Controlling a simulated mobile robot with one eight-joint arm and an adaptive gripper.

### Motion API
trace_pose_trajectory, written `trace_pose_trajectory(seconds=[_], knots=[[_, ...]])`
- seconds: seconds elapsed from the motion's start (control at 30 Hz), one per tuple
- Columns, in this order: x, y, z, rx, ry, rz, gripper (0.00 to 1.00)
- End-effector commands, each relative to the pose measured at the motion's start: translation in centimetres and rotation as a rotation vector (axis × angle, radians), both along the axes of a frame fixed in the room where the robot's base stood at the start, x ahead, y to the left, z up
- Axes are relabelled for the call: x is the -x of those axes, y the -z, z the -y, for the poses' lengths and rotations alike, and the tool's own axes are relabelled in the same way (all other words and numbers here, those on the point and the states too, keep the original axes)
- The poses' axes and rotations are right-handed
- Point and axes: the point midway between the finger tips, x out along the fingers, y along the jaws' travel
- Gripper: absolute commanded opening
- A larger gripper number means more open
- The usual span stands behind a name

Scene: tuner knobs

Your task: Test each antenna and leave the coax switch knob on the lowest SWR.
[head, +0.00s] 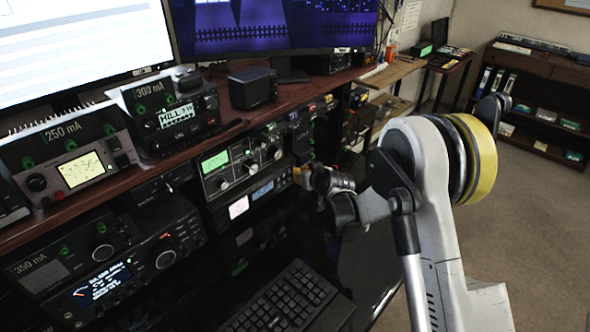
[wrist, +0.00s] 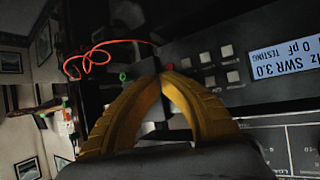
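My gripper (wrist: 160,76) shows in the wrist view with its two yellow fingers closed tip to tip, in front of a dark panel. I cannot tell whether the tips touch it. In the head view my gripper (head: 299,173) is at the right end of the stacked radio units. The wrist view shows a lit display (wrist: 285,62), upside down, reading "SWR 3.0" and "TESTING", beside several pale square buttons (wrist: 225,51). A small red spot shows just behind the fingertips. A tuner with a green meter (head: 215,162) and knobs stands left of my gripper. I cannot identify the coax switch knob.
A keyboard (head: 283,300) lies on the lower desk below my gripper. Radios, one marked 300 mA (head: 178,115), stand on the shelf at left under two monitors. An orange cable (wrist: 95,58) loops near the fingers. The floor at right (head: 540,230) is clear.

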Motion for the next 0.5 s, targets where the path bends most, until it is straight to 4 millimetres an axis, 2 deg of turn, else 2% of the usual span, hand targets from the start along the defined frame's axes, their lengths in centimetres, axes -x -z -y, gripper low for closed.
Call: trace_pose_trajectory(seconds=[0.5], knots=[[0.54, -0.02, 0.74, 0.0, 0.001, 0.0, 0.0]])
